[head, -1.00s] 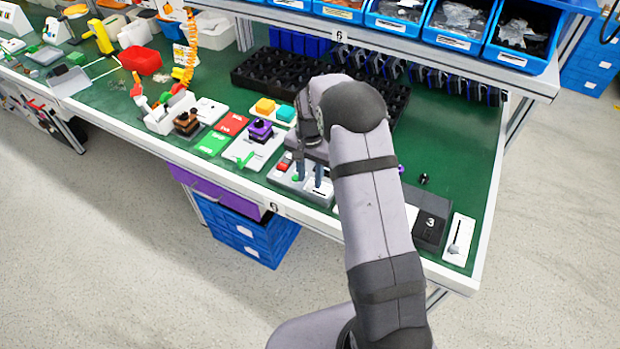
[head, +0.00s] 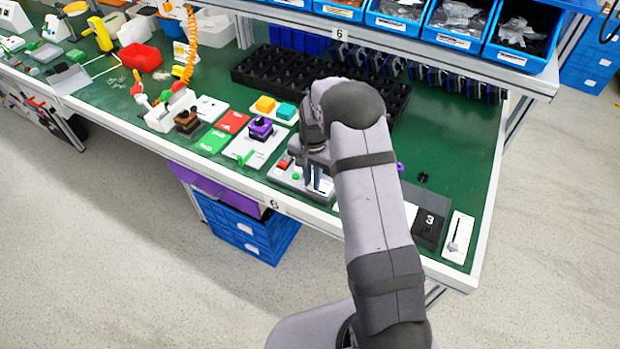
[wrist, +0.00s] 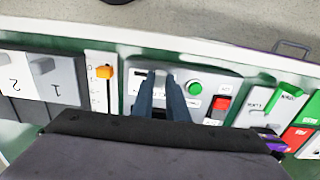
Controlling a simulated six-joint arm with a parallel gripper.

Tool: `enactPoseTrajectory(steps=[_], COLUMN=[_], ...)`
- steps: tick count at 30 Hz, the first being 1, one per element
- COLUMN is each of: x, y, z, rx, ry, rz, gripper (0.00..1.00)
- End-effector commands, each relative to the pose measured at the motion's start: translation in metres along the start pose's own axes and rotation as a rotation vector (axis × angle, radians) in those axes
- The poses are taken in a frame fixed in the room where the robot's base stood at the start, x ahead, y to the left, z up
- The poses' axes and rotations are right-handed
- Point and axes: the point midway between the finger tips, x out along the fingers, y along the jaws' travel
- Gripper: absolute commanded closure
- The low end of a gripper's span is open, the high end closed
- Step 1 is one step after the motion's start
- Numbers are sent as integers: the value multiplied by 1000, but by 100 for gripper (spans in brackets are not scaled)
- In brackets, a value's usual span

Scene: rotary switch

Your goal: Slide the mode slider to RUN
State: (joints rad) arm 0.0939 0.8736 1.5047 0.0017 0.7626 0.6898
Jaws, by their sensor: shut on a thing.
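The grey control panel (head: 283,178) lies near the table's front edge, with a green button (wrist: 194,87) and a red rocker (wrist: 219,105). A white plate with a dark slot (wrist: 138,73) shows on this panel beside my fingers. My gripper (head: 312,188) points down onto the panel. In the wrist view my gripper (wrist: 160,74) has its two blue-grey fingers close together over the slotted part. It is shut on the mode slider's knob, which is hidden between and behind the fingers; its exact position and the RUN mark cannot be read.
A separate white strip with an orange slider knob (wrist: 104,72) stands close beside the panel. Grey switches marked 1 and 2 (wrist: 45,75) lie beyond it. A purple knob (head: 261,128) stands on a white plate on the other side. A black crate (head: 285,75) lies behind.

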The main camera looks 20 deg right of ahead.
Motion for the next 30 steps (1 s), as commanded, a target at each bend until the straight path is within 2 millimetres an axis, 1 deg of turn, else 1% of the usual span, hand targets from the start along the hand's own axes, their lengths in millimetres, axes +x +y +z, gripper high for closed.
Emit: enactPoseTrajectory(steps=[1, 3, 6, 9, 16, 17, 18, 19, 30], x=[-1, -1, -1, 0, 0, 0, 0, 0, -2], y=[10, 21, 32, 37, 38, 38, 38, 38, 36], z=[-1, -1, -1, 0, 0, 0, 0, 0, 0], rx=[4, 4, 3, 2, 0, 0, 0, 1, 0], ry=[0, -1, 0, 0, -1, -1, -1, -1, 1], rz=[2, 3, 2, 2, 5, 5, 5, 5, 2], gripper=[100, 100, 100, 100, 100, 84, 75, 68, 67])
